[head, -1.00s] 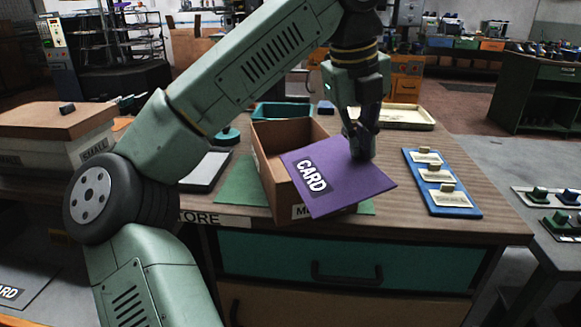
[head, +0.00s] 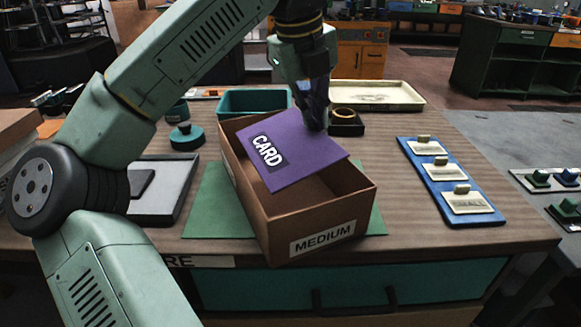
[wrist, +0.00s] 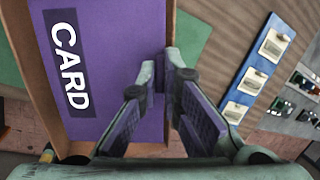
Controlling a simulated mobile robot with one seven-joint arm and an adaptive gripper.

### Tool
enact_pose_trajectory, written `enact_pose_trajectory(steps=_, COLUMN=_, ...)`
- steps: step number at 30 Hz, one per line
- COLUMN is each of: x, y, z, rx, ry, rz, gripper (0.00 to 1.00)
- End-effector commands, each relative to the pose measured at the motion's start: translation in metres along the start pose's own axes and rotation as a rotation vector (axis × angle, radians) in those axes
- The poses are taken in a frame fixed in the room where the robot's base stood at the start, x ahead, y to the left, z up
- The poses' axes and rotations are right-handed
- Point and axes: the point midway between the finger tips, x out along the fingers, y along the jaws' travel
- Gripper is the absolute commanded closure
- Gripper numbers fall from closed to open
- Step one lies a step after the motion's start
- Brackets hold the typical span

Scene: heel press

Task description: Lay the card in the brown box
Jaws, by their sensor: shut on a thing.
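The purple card (head: 297,163), marked CARD, is held tilted at the mouth of the open brown box (head: 315,219), which is labelled MEDIUM. My gripper (head: 318,122) is shut on the card's far right edge, over the box. In the wrist view the card (wrist: 120,50) lies across the box opening, and the box's wall (wrist: 28,85) shows along its left side. My gripper's fingers (wrist: 168,85) pinch the card's edge there. Much of the box's inside is hidden under the card. I cannot tell whether the card touches the rim.
The box stands on a green mat (head: 208,207). A blue board (head: 450,182) with labelled pieces lies to the right. A grey tray (head: 172,205) is to the left. Behind are a teal bin (head: 250,103), a cream tray (head: 385,96) and a dark block with a ring (head: 345,122).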

Motion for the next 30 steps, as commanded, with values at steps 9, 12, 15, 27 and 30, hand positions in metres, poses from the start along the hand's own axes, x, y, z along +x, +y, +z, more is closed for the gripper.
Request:
enact_pose_trajectory(steps=9, x=0.043, y=0.012, z=-0.006, rx=-0.001, ry=0.002, rz=0.000, gripper=1.00)
enact_pose_trajectory(steps=12, x=0.051, y=0.014, z=-0.007, rx=-0.001, ry=0.003, rz=0.000, gripper=1.00)
enact_pose_trajectory(steps=15, x=0.065, y=0.017, z=-0.009, rx=0.000, ry=0.005, rz=0.000, gripper=1.00)
enact_pose_trajectory(steps=27, x=0.081, y=0.021, z=-0.011, rx=-0.001, ry=0.001, rz=0.000, gripper=1.00)
enact_pose_trajectory(steps=30, x=0.082, y=0.021, z=-0.011, rx=0.000, ry=0.001, rz=0.000, gripper=0.92)
